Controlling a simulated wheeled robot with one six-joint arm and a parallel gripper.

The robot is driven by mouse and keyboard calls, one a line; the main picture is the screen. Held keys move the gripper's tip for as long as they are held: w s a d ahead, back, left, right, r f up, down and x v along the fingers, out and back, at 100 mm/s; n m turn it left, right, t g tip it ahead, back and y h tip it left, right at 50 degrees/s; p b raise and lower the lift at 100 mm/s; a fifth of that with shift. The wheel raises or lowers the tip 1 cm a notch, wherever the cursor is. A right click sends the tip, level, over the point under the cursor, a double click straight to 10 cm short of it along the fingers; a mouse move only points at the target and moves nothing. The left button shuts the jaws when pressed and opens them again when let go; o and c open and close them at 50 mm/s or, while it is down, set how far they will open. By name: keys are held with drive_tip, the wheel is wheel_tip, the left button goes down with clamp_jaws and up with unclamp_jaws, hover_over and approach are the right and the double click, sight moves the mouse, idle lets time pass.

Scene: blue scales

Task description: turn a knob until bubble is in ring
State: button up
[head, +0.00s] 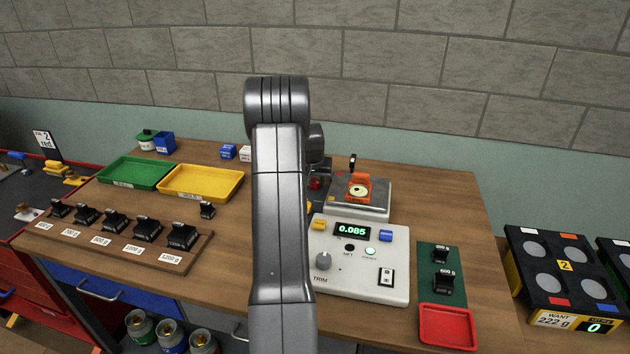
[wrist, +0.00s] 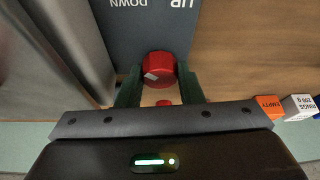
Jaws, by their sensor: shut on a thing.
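In the wrist view my gripper (wrist: 160,92) has its two dark green fingers closed on either side of a red knob (wrist: 158,66). The knob has a pale mark and sits by a dark grey plate (wrist: 150,22) lettered UP and DOWN. In the head view the red knob (head: 315,183) shows partly at the scale's left side; my arm hides most of that area and my gripper. The bubble level (head: 358,190), a cream round face in an orange holder, stands on the scale (head: 345,210). The bubble's place against the ring is too small to tell.
The control box (head: 392,270) in front of the scale reads 0.085 and has a TRIM knob (head: 323,261). Black weights (head: 148,230) stand in a wooden rack at left. Green (head: 135,172) and yellow (head: 202,181) trays lie behind. A red tray (head: 447,326) is at front right.

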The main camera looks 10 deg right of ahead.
drive_tip(key=n+y+b, duration=0.1)
drive_tip(key=n, duration=0.1)
drive_tip(key=n+y+b, duration=0.1)
drive_tip(key=n, duration=0.1)
drive_tip(key=shift+d+f+n, duration=0.15)
drive_tip(key=shift+d+n, duration=0.05)
drive_tip(key=shift+n, duration=0.1)
drive_tip(key=n+b, duration=0.1)
drive_tip(key=n, duration=0.1)
drive_tip(key=n+y+b, duration=0.1)
drive_tip(key=n, duration=0.1)
drive_tip(key=shift+n+g+y, duration=0.3)
drive_tip(key=shift+n, duration=0.1)
drive_tip(key=shift+d+r+b, duration=0.1)
drive_tip(key=shift+r+b, duration=0.1)
drive_tip(key=shift+b, duration=0.1)
drive_tip(key=o, duration=1)
drive_tip(key=shift+c, duration=0.2)
